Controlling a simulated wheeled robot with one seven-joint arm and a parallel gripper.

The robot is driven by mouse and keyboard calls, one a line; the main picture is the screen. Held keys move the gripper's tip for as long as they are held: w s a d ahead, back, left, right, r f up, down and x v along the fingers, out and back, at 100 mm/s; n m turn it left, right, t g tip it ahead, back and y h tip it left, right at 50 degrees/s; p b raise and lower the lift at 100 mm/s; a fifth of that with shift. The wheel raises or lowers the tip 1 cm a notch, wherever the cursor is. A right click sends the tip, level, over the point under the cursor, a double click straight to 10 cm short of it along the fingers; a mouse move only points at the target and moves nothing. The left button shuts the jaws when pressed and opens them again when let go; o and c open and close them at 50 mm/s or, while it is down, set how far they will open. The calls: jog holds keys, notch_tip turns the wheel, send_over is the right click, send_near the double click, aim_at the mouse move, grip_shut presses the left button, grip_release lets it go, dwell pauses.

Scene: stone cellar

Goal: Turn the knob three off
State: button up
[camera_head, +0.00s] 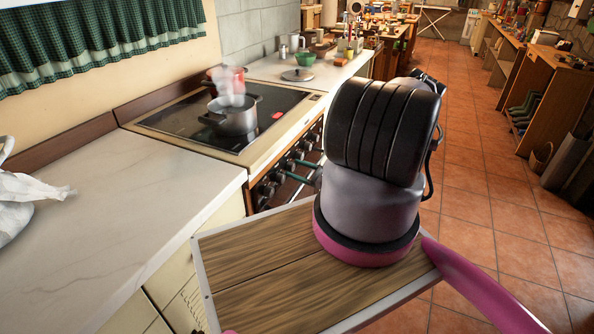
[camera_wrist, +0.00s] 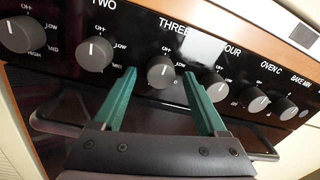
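The knob labelled THREE (camera_wrist: 160,73) is a round dark grey knob on the black stove panel, in the middle of the wrist view. Its white mark points up and slightly right. My gripper (camera_wrist: 159,74) is open, with one green finger on each side of this knob and visible gaps beside it. I cannot tell whether the fingertips reach past the knob's face. In the head view my gripper (camera_head: 291,168) is at the row of knobs on the stove front, partly hidden by my arm.
Knob TWO (camera_wrist: 94,53) is left of the gripper and knob FOUR (camera_wrist: 215,87) close on its right; oven knobs (camera_wrist: 257,101) lie further right. A steaming pot (camera_head: 232,120) and a red pot (camera_head: 226,76) stand on the stove (camera_head: 180,122). A pale counter (camera_head: 105,215) is at left.

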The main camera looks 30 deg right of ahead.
jog(key=v, duration=1)
jog(key=shift+s+d, duration=0.3)
jog(key=w+a+r+n+g+y, duration=0.1)
jog(key=w+a+r+n+g, duration=0.15)
jog(key=r+n+g, duration=0.65)
jog(key=w+a+r+n+g+y, duration=0.1)
jog(key=w+a+r+n+g, duration=0.2)
jog(key=r, duration=1.3)
jog(key=s+a+r+n+g+h, duration=0.1)
jog(key=s+a+r+n+h, duration=0.2)
jog(key=a+r, duration=0.35)
jog(key=s+a+r+n+g+h, duration=0.1)
jog(key=s+a+r+n+h, duration=0.15)
jog(key=r, duration=0.75)
jog(key=s+a+r+n+t+h, duration=0.2)
jog(key=s+a+r+t, duration=0.1)
jog(key=s+r, duration=0.5)
jog(key=s+a+r+n+t+h, duration=0.2)
jog(key=s+a+r+t, duration=0.1)
jog(key=s+r, duration=0.6)
jog(key=shift+s+a+n, duration=0.3)
jog(key=shift+a+n, duration=0.05)
jog(key=shift+a, duration=0.35)
